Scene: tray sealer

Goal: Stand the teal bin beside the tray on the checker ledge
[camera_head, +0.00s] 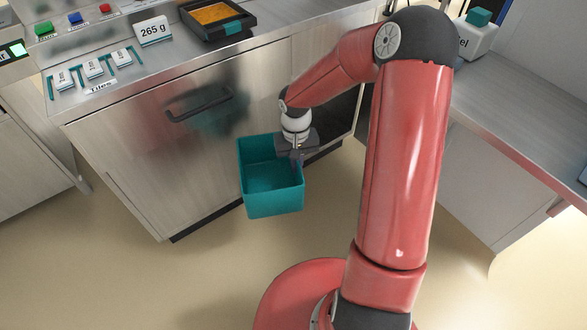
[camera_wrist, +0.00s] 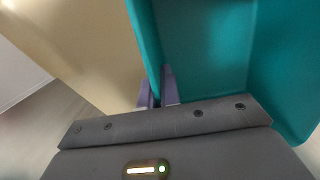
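The teal bin (camera_head: 272,203) is an open-topped box in front of the metal cabinet door, roughly upright. It appears clear of the floor, though its exact height is hard to tell. My gripper (camera_head: 296,157) is at its right rim. In the wrist view, the purple-grey fingers (camera_wrist: 158,88) straddle the bin's wall (camera_wrist: 146,40) and are closed on it. The bin looks empty. A black tray with orange contents (camera_head: 239,33) sits on the metal counter at the top, beside a white "265 g" sign (camera_head: 153,31). No ledge is clearly labelled as the checker.
The counter (camera_head: 150,72) carries labelled tiles (camera_head: 94,68) and coloured buttons (camera_head: 74,18) at left. A door handle (camera_head: 199,105) juts out behind the bin. Another worktop (camera_head: 520,110) is at right, with a white container (camera_head: 476,38). Floor at lower left is clear.

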